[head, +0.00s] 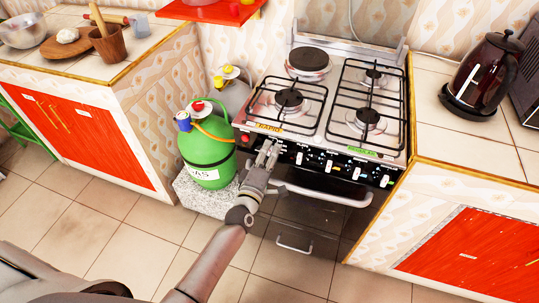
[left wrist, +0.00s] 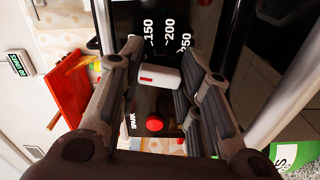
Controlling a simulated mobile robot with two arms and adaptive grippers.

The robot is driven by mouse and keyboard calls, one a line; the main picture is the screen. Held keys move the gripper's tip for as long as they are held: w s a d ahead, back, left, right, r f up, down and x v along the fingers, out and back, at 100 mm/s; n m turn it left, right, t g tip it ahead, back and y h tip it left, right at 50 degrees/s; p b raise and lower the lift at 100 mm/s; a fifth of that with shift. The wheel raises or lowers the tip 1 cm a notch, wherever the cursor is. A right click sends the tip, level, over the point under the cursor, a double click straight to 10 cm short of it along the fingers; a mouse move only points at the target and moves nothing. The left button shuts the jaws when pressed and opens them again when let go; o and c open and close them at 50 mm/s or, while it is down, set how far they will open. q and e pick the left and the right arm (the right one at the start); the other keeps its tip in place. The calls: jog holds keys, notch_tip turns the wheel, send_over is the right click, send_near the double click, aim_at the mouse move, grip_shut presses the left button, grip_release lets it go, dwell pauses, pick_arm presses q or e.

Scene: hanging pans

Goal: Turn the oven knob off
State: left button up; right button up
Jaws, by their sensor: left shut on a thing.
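The stove (head: 325,105) has a black front panel with a row of white knobs (head: 356,173). My left gripper (head: 267,153) reaches the left end of this panel. In the left wrist view, a white oven knob (left wrist: 158,77) with a red mark sits between the fingers of my left gripper (left wrist: 160,70), which is shut on it. The numbers 150, 200 and 250 are printed beside the knob. A red button (left wrist: 155,123) shows near it, by the word SPARK. In the head view the gripper hides the held knob. My right gripper is not in view.
A green gas bottle (head: 207,150) stands close left of my left gripper. The oven handle (head: 330,196) runs below the knobs. A kettle (head: 482,75) stands on the right counter. Open tiled floor (head: 120,225) lies in front of the left cabinet.

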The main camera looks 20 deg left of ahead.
pick_arm(q)
jog(key=shift+n, duration=1)
jog(key=o, duration=1)
jog(key=s, duration=1.2)
jog(key=shift+a, duration=0.25)
